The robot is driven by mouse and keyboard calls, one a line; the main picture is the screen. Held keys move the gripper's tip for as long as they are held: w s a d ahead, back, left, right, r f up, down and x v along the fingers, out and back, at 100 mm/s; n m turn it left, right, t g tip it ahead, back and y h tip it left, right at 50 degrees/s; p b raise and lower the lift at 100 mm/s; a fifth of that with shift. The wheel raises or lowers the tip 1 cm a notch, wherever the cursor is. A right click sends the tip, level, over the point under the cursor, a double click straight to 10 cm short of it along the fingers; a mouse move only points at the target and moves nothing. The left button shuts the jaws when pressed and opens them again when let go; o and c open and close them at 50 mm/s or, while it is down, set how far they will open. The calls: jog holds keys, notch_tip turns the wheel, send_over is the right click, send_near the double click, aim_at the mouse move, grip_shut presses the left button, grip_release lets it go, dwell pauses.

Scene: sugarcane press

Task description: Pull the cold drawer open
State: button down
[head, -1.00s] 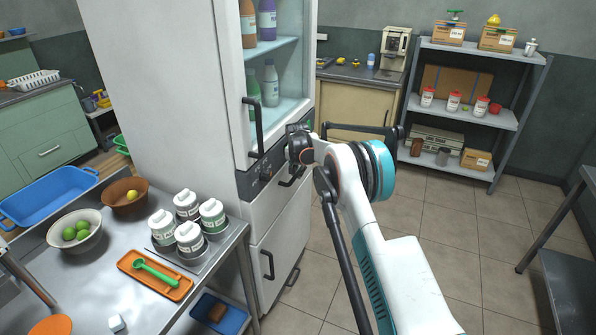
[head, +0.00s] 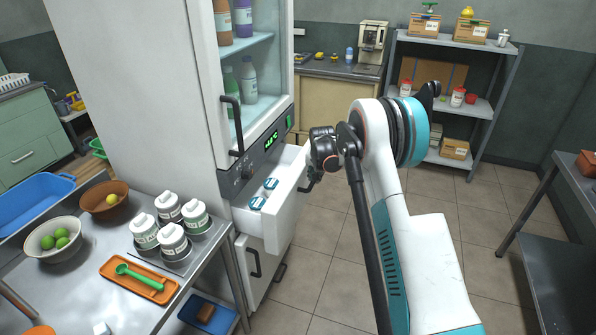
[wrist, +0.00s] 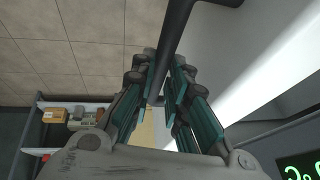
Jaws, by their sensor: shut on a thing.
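The cold drawer (head: 285,213) is a white drawer below the glass-fronted part of the white fridge (head: 150,80). It stands out from the fridge, open, and small teal-and-white items (head: 257,203) show inside. My gripper (head: 312,180) is at the drawer's front. In the wrist view my gripper (wrist: 163,82) is shut on the dark bar handle (wrist: 176,38), which runs between its teal-padded fingers. In the head view my wrist hides much of the handle.
A steel table (head: 75,285) with bowls, several white jars and an orange tray stands at the left, close to the fridge. A shelf rack (head: 480,105) stands at the back right. Tiled floor (head: 330,245) is clear between the drawer and the right table (head: 560,205).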

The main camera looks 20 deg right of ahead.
jog(key=s+d, duration=0.5)
jog(key=d, duration=0.2)
jog(key=shift+s+d, duration=0.15)
jog(key=shift+d, duration=0.05)
jog(key=c, duration=1.6)
grip_release()
jog(key=shift+o, duration=0.2)
jog(key=v, duration=1.2)
